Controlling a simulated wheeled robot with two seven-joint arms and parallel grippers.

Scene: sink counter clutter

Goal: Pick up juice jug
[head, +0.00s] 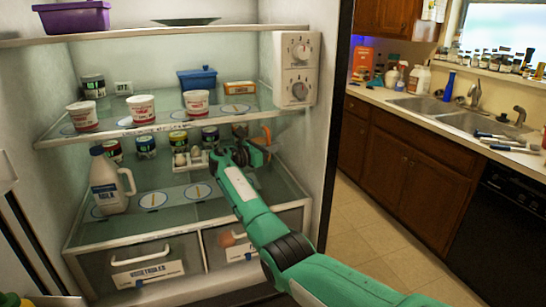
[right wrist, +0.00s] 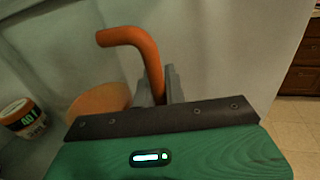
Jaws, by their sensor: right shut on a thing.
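The juice jug (head: 267,134) shows as a bit of orange at the right end of the fridge's middle shelf. Most of it is hidden behind my right gripper (head: 245,153). In the right wrist view its bent orange handle (right wrist: 140,42) rises between the grey fingers of my right gripper (right wrist: 158,85), which is shut on it. A rounded orange part, likely the jug's body (right wrist: 100,100), shows left of the fingers. I cannot tell whether the jug touches the shelf.
A milk jug (head: 108,182) stands at the shelf's left. Several jars (head: 147,145) and an egg holder (head: 190,160) stand behind and left of my gripper. A glass shelf (head: 125,121) with cups is above. The fridge's right wall is close.

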